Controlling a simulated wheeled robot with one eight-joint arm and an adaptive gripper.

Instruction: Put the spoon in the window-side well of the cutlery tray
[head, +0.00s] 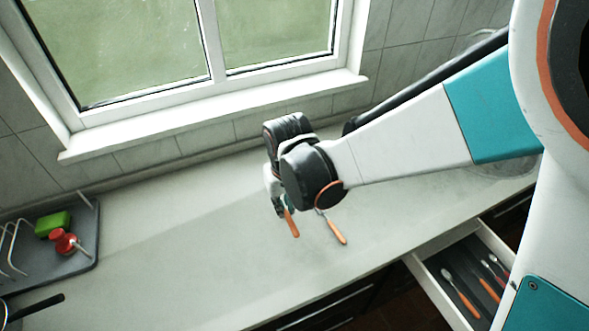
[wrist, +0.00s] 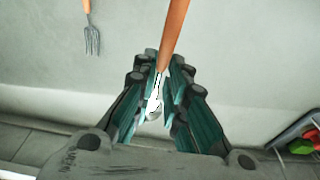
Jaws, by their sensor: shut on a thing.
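My gripper (head: 279,207) is above the counter and shut on the orange handle of the spoon (head: 291,222), which points down and is mostly hidden by the gripper in the head view. In the wrist view, my gripper (wrist: 157,75) closes around the spoon (wrist: 174,35); its orange handle extends beyond the fingers and its metal end shows between them. The cutlery tray (head: 425,277) appears to be in the open drawer at lower right, well away from my gripper. Several orange-handled pieces lie in it; its well dividers are hard to make out.
An orange-handled fork (wrist: 92,38) lies on the counter close by; its handle also shows in the head view (head: 336,230). A grey drying rack (head: 88,245) with green and red items stands at left. The window (head: 130,50) is behind the counter. The counter's middle left is clear.

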